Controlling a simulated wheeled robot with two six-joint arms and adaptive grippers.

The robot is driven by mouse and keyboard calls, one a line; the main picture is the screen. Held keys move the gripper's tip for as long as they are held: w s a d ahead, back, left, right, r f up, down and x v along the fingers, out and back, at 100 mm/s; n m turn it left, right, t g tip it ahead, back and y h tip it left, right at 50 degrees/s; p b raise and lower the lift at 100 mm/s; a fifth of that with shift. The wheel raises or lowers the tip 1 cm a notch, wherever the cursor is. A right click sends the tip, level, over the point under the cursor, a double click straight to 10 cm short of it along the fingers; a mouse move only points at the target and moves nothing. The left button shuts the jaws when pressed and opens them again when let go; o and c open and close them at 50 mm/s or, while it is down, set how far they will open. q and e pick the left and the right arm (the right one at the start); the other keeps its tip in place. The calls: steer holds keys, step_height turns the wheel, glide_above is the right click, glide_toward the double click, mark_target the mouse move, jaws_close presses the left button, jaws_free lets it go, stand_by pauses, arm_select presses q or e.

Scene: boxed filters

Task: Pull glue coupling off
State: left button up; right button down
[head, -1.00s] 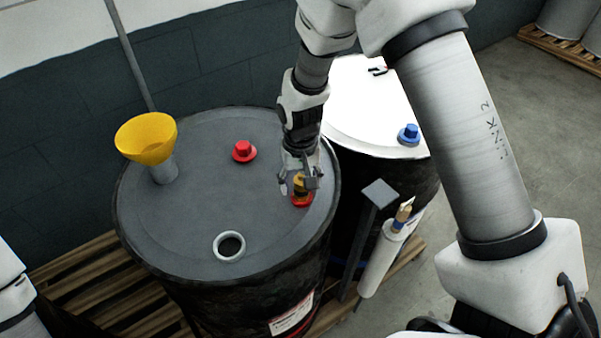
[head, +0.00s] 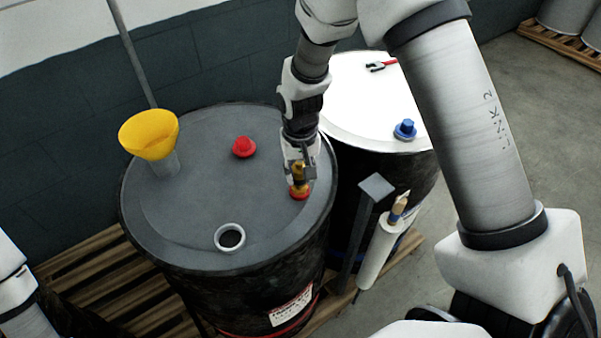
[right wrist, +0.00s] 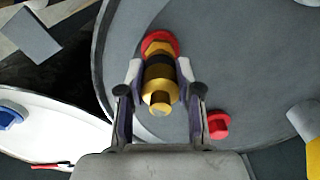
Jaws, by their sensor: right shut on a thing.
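The brass glue coupling (head: 299,172), with a dark band, stands upright over a red ring fitting (head: 299,196) at the right side of the grey drum lid (head: 205,210). My right gripper (head: 301,169) is shut on the coupling from above. In the right wrist view the fingers (right wrist: 160,88) sit on either side of the brass coupling (right wrist: 160,72), and the red ring (right wrist: 165,40) shows behind its hex part. I cannot tell whether the coupling still touches the fitting. My left gripper is out of view; only part of my left arm shows at the left edge.
The lid also bears a yellow funnel (head: 150,136), a red cap (head: 244,147) and an open port (head: 230,237). A white-topped drum (head: 350,105) with a blue cap (head: 405,129) and a red-handled tool (head: 383,65) stands behind. A white cartridge (head: 380,245) and grey post (head: 362,225) stand right.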

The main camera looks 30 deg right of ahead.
mark_target(299, 163)
steer(key=shift+w+r+p, duration=0.3)
steer(key=shift+r+p, duration=0.2)
steer(key=shift+r, duration=0.35)
steer(key=shift+w+d+r, duration=0.1)
steer(key=shift+s+r+p, duration=0.2)
steer(key=shift+r+p, duration=0.3)
steer(key=shift+r, duration=0.45)
step_height(299, 163, up, 9)
stand_by(0.4)
